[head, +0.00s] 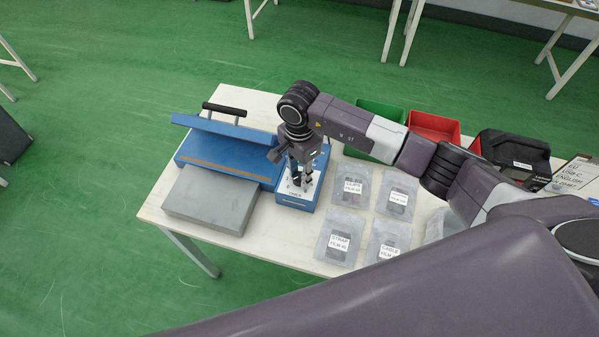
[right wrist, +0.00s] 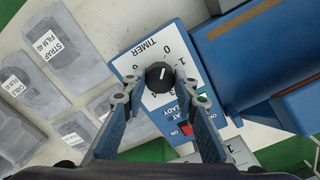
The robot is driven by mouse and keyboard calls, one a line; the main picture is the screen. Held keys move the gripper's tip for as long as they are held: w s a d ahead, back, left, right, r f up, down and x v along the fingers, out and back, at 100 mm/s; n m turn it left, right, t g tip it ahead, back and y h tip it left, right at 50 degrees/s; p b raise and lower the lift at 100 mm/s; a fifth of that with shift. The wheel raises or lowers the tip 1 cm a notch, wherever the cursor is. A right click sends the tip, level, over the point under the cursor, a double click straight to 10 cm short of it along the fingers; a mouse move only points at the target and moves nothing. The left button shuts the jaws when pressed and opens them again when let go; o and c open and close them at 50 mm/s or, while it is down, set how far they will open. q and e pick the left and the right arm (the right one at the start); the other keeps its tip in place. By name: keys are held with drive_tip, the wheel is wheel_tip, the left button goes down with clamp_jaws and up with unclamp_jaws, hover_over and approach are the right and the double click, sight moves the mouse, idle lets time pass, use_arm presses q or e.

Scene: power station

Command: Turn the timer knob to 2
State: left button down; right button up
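The timer knob (right wrist: 160,77) is a round black dial with a white pointer line, on the white panel of a blue control box (right wrist: 126,66). The word TIMER appears upside down beside it in the right wrist view. The knob's exact number setting is too small to tell. In the head view the blue box (head: 297,204) stands on the table, with my right gripper (head: 298,183) pointing down over its panel and hiding the knob. In the right wrist view my right gripper (right wrist: 161,101) is open, its fingertips apart on either side of the knob. My left gripper is not in view.
A blue sealer (head: 226,160) with a black handle adjoins the box on the left, behind a grey block (head: 210,198). Labelled bags (head: 340,236) lie to the right. Green (head: 379,113) and red (head: 433,126) bins and a black case (head: 512,158) stand behind.

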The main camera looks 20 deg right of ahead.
drive_tip(key=c, duration=0.5)
drive_tip(key=m+b, duration=0.3)
drive_tip(key=shift+w+f, duration=0.1)
drive_tip(key=shift+f, duration=0.05)
drive_tip(key=m+b, duration=0.3)
drive_tip(key=m, duration=0.1)
drive_tip(key=shift+m, duration=0.4)
drive_tip(key=m+b, duration=0.3)
drive_tip(key=m, duration=0.2)
drive_tip(key=shift+r+m+b, duration=0.2)
drive_tip(key=shift+m+b, duration=1)
drive_tip(key=shift+m, duration=1.2)
